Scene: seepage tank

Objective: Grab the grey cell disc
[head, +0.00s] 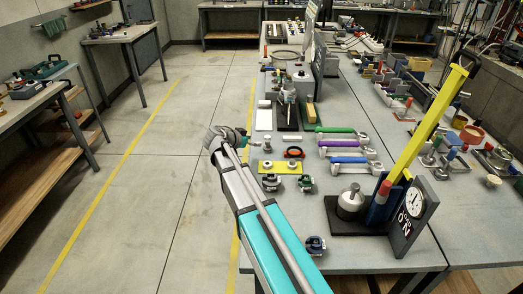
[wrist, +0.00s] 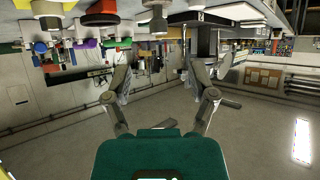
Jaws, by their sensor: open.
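My gripper (head: 230,137) is at the near table's left edge in the head view. In the wrist view, which looks upside down, its two fingers (wrist: 158,84) stand wide apart with nothing between them. A small grey disc-like piece with a stem (head: 267,146) stands on the table just right of my gripper. A grey stemmed piece also shows at the top of the wrist view (wrist: 158,24), beyond the fingers and apart from them. A larger grey round piece with a knob (head: 350,202) sits on a black base. I cannot tell for sure which is the cell disc.
A red-and-black ring (head: 293,153) and a yellow plate (head: 280,168) lie close by. Green, purple and blue handled tools (head: 343,145) lie to the right. A tall yellow bar (head: 430,122) leans by a dial gauge (head: 415,203). The floor to the left is clear.

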